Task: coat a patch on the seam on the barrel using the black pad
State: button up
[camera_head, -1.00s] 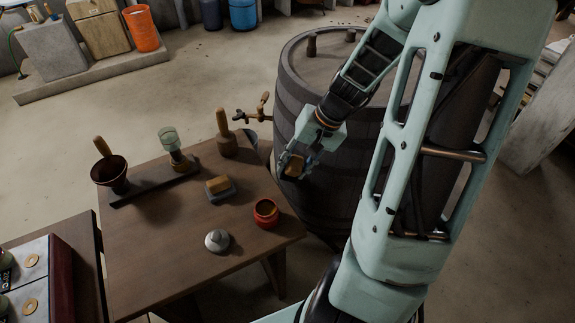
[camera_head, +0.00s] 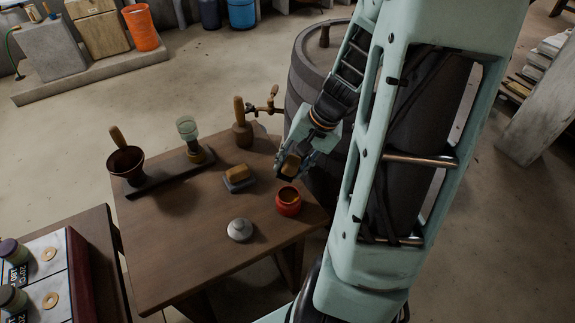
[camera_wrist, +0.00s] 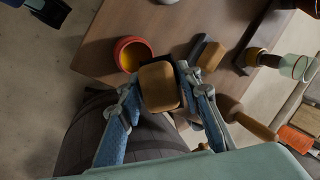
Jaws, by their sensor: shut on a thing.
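My gripper (camera_head: 294,163) is shut on a block with a tan wooden back and a dark edge, the black pad (camera_wrist: 158,86). Its working face is turned away from the wrist camera. In the head view my gripper is just above and behind the red pot (camera_head: 288,206), beside the table's right edge. The pot, with amber contents, also shows in the wrist view (camera_wrist: 122,62), close to the held pad but apart from it. The barrel (camera_head: 304,88) stands behind my arm, which hides much of it. I cannot make out the seam or any coating on it.
On the table (camera_head: 185,245) are a grey-based wooden block (camera_head: 239,178), a grey lid (camera_head: 240,230), a mallet (camera_head: 242,128), a green glass (camera_head: 187,128) and a dark cup (camera_head: 127,164). A brass tap (camera_head: 264,107) juts from the barrel. The table's front is clear.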

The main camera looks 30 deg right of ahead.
jog(key=shift+f+b, duration=2.25)
jog(key=shift+f, duration=0.75)
jog(key=shift+f+b, duration=0.5)
jog(key=shift+f, duration=0.05)
jog(key=shift+r, duration=0.1)
jog(key=shift+r+p, duration=2.7)
jog(key=shift+r, duration=0.85)
